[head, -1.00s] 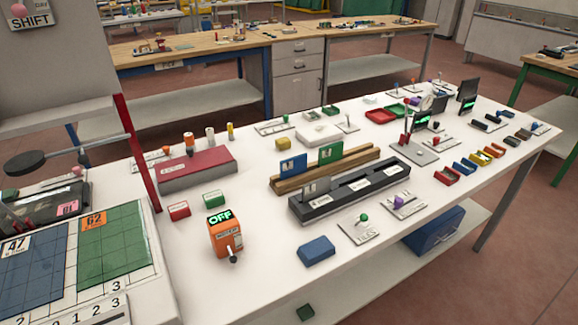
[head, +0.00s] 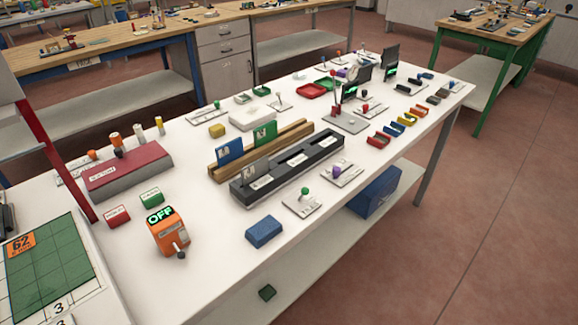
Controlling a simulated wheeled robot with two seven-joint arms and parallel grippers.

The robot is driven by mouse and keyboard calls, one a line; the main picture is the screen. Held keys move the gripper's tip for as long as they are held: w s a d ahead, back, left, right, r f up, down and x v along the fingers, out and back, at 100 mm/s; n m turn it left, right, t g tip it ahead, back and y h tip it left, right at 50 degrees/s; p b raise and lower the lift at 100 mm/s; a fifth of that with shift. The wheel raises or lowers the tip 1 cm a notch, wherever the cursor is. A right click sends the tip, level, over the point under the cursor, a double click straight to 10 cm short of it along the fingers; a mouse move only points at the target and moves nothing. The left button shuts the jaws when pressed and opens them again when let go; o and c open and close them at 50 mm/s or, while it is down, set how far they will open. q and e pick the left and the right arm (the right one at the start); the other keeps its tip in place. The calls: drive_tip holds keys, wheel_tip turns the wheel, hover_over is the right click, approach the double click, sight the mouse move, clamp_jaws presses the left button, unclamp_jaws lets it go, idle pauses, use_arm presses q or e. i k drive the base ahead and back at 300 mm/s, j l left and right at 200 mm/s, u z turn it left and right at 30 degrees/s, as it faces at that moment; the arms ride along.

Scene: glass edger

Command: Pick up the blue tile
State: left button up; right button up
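A blue tile (head: 230,150) with a small label stands upright in the wooden rack (head: 291,134). A green tile (head: 265,133) stands beside it in the same rack, to the right. A grey tile (head: 256,171) stands in the dark slotted holder (head: 318,152) in front. A separate blue block (head: 263,231) lies flat near the front edge of the white table. Neither of my grippers shows in the head view.
An orange box reading OFF (head: 169,231) stands front left, near a maroon block (head: 128,170). A plate with a green knob (head: 303,203) lies right of the blue block. Several small coloured trays sit farther right. A blue case (head: 375,192) is on the lower shelf.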

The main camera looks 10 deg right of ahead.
sight(226, 154)
drive_tip(key=l+u, duration=0.15)
drive_tip(key=u, duration=0.45)
drive_tip(key=i+l+u, duration=0.15)
drive_tip(key=l+u, duration=0.25)
drive_tip(key=l, duration=0.45)
drive_tip(key=l+u, duration=0.4)
drive_tip(key=l, duration=0.45)
